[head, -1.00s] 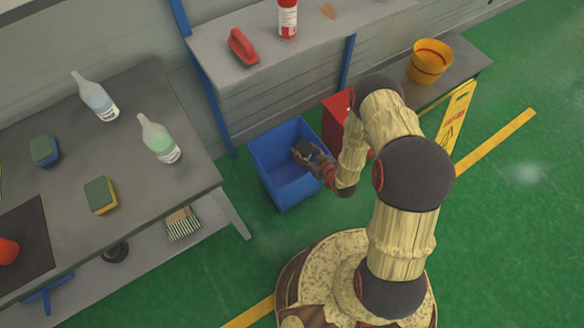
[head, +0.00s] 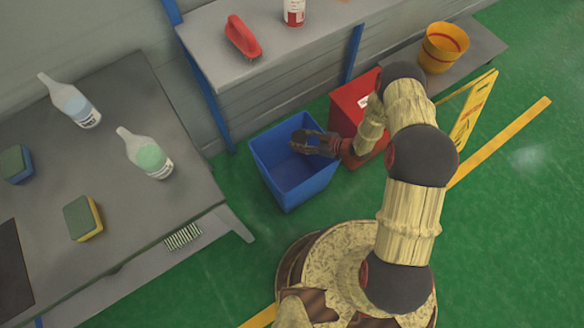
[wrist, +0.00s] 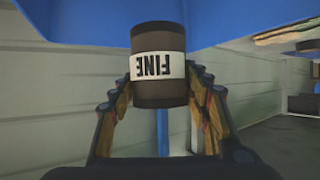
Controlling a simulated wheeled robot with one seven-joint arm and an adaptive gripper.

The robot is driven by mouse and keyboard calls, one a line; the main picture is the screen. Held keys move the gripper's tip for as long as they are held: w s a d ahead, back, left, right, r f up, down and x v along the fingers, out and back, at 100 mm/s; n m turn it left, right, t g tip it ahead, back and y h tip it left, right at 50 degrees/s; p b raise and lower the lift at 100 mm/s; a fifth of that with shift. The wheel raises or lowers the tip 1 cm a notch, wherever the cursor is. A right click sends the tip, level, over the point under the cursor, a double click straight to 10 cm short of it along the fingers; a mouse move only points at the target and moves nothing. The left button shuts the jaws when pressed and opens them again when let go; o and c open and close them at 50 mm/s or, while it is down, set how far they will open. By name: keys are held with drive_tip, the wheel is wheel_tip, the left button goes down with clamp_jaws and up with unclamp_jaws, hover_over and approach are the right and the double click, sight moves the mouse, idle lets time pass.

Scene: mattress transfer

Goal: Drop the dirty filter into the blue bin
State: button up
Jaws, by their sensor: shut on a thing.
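The blue bin (head: 290,195) stands on the green floor between the grey table and the red container. My gripper (head: 300,141) is over the bin's open top, toward its back right side. In the wrist view my gripper (wrist: 160,88) is shut on the dirty filter (wrist: 158,38), a dark brown cylinder with a white band reading "FINE" upside down. In the head view the filter is hard to make out against the dark fingers. A blue surface, seemingly the bin (wrist: 70,22), fills the top of the wrist view.
A red container (head: 350,100) stands close to the bin's right. A grey table (head: 110,190) with bottles (head: 150,155) and sponges (head: 82,218) is at left. A shelf (head: 275,70) with a red brush (head: 243,38) is behind. A yellow sign (head: 470,115) stands at right.

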drive_tip(key=shift+f+b, duration=1.65)
drive_tip(key=shift+f, duration=1)
drive_tip(key=o, duration=1.3)
drive_tip(key=shift+s+d, duration=0.1)
drive_tip(key=v, duration=1.1)
drive_tip(key=shift+s+d+r, duration=0.15)
drive_tip(key=shift+d+r, duration=0.1)
drive_tip(key=shift+d, duration=0.05)
